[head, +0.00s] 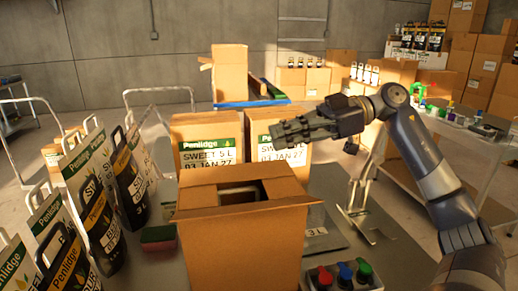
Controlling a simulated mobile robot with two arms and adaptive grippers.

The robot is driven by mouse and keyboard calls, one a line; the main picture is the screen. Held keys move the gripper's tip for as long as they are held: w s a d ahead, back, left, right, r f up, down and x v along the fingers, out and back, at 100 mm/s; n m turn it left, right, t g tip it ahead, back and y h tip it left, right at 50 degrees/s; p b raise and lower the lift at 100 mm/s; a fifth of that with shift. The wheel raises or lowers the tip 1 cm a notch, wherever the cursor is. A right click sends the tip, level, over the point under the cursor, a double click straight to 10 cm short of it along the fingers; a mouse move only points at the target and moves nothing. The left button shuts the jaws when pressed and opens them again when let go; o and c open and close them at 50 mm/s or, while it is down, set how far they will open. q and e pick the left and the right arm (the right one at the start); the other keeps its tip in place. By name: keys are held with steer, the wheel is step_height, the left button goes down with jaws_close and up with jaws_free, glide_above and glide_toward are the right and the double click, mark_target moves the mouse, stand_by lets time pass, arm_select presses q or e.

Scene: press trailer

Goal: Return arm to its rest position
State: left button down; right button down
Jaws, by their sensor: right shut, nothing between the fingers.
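My right arm comes in from the right edge and bends at an elbow near the upper right. My right gripper (283,135) points left, with its fingers shut and empty, in front of the upper part of a white-and-green labelled carton (288,153). It is raised above the metal table and behind the open brown box in the foreground. My left gripper is not in view.
An open cardboard box (240,245) stands in front. Another labelled carton (200,140) is behind it. Penlidge bags (90,185) line the left. Stacked boxes fill the back.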

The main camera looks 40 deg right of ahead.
steer(key=shift+s+d+r, duration=0.15)
steer(key=shift+s+d, duration=0.2)
steer(key=shift+d, duration=0.25)
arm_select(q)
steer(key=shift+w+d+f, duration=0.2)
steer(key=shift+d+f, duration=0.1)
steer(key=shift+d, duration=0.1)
arm_select(e)
steer(key=shift+s+d+r, duration=0.3)
steer(key=shift+s+d, duration=0.05)
steer(key=shift+s, duration=0.05)
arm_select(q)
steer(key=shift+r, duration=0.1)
